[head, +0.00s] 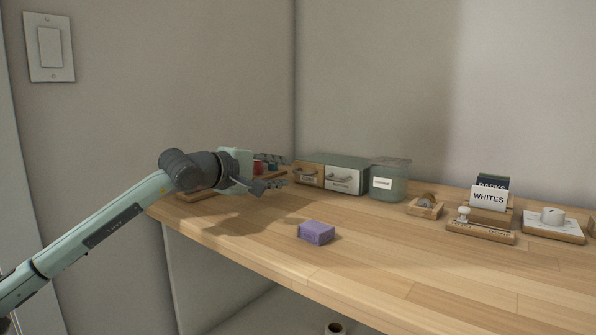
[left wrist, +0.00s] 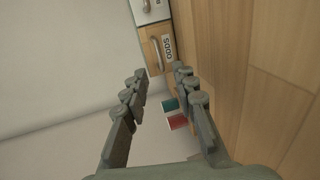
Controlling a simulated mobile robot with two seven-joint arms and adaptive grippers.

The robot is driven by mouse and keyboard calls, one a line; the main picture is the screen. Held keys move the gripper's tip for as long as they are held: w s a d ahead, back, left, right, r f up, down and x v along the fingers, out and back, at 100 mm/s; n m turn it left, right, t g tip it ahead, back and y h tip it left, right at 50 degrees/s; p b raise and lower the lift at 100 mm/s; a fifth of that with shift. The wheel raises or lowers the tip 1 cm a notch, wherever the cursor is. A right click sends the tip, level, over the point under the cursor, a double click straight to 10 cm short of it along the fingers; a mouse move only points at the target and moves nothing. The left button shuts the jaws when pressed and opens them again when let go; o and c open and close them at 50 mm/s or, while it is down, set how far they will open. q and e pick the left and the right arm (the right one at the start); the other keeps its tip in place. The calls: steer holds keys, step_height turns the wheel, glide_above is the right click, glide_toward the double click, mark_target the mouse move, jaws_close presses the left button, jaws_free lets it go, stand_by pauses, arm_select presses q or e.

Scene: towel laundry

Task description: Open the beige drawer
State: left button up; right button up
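The beige drawer (head: 309,176) is the left one of two small drawers in a grey-green unit (head: 350,160) at the back of the worktop. It has a curved handle and a label, and it looks closed. In the left wrist view the beige drawer (left wrist: 152,47) lies just beyond the fingertips, with its handle (left wrist: 156,56) near the gap between them. My left gripper (head: 279,170) is open and empty, left of the drawer, fingers pointing towards it. It also shows open in the left wrist view (left wrist: 160,74). My right gripper is in neither view.
A white drawer (head: 344,180) sits right of the beige one, beside a greenish jar (head: 390,182). Red (left wrist: 178,121) and teal (left wrist: 170,104) items lie by the gripper. A purple block (head: 316,233) stands in front. The worktop's middle (head: 370,250) is clear.

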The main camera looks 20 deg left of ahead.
mark_target(299, 173)
arm_select(q)
steer(key=x, duration=0.4)
steer(key=shift+p, duration=0.3)
steer(key=shift+w+d+f, duration=0.15)
steer(key=shift+w+d, duration=0.05)
steer(key=shift+w, duration=0.5)
jaws_close()
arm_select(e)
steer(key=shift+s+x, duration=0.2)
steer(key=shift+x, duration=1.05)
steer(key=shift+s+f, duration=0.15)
